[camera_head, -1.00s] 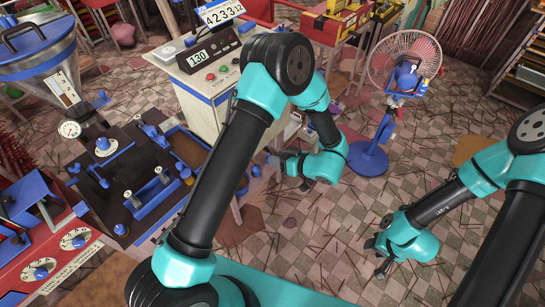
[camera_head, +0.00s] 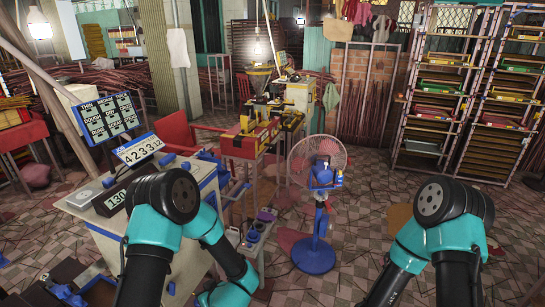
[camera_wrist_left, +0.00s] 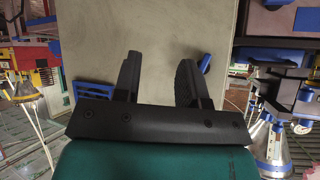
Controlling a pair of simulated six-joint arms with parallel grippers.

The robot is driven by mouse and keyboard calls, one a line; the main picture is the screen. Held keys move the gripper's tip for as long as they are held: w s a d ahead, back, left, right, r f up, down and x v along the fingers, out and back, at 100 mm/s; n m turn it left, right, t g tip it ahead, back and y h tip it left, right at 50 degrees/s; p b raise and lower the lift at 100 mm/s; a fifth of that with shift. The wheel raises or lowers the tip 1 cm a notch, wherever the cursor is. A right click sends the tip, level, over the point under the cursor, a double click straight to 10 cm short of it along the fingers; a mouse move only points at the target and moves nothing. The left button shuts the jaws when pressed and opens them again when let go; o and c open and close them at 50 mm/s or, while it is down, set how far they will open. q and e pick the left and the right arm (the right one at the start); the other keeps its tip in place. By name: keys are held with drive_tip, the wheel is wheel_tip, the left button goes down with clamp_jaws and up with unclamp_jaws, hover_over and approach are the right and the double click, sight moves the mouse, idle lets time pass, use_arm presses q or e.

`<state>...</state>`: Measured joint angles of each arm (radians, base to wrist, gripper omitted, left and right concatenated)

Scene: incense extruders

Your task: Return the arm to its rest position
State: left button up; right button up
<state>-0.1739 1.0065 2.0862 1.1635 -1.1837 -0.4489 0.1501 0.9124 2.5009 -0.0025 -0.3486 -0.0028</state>
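My left arm (camera_head: 165,235) rises from the lower left of the head view, bends at a teal elbow and runs down past the bottom edge. Its gripper is outside the head view. In the left wrist view my left gripper (camera_wrist_left: 156,72) has its two black fingers apart with nothing between them, in front of a plain beige panel (camera_wrist_left: 160,30). My right arm (camera_head: 445,235) is folded at the lower right of the head view. Its gripper is hidden below the frame.
A control cabinet (camera_head: 165,225) with displays stands close beside my left arm. A pedestal fan (camera_head: 318,225) stands on the tiled floor between the arms. A yellow-and-red machine (camera_head: 255,135) is behind. Tray racks (camera_head: 450,95) stand at the back right. Floor around the fan is mostly open.

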use_arm(q)
drive_tip(key=s+f+m+g+h, duration=0.3)
drive_tip(key=s+h, duration=0.3)
drive_tip(key=s, duration=0.2)
drive_tip(key=s+f+m+g+h, duration=0.3)
drive_tip(key=s+h, duration=0.3)
drive_tip(key=s, duration=0.3)
drive_tip(key=shift+f, duration=0.85)
drive_tip(key=shift+a, duration=0.15)
